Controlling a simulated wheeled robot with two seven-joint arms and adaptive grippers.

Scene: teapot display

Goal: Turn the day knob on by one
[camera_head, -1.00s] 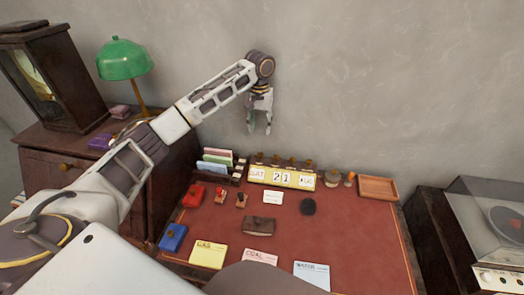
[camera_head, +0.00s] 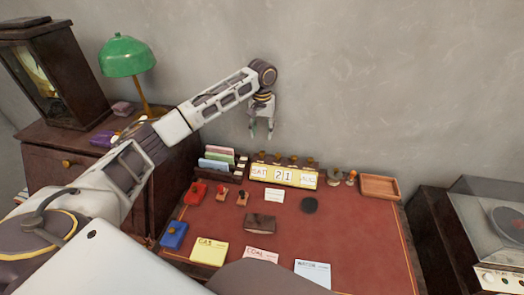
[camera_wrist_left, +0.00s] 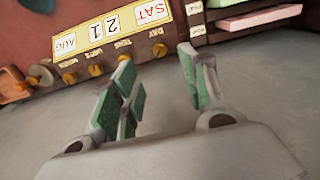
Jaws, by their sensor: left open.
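A cream calendar (camera_head: 284,175) showing SAT, 21 and AUG stands at the back of the red desk top. Several brass knobs line its back edge. The day knob (camera_head: 262,156) is the leftmost in the head view, behind SAT. In the left wrist view the calendar (camera_wrist_left: 112,26) appears upside down, and the day knob (camera_wrist_left: 160,50) shows between the fingertips, beside its DAY label. My left gripper (camera_head: 261,131) is open and empty, pointing down above the day knob, apart from it. Its two green-padded fingers also show in the left wrist view. My right gripper is not in view.
A card rack (camera_head: 219,160) stands close left of the calendar. The grey wall is close behind. A green lamp (camera_head: 127,56) stands at the left.

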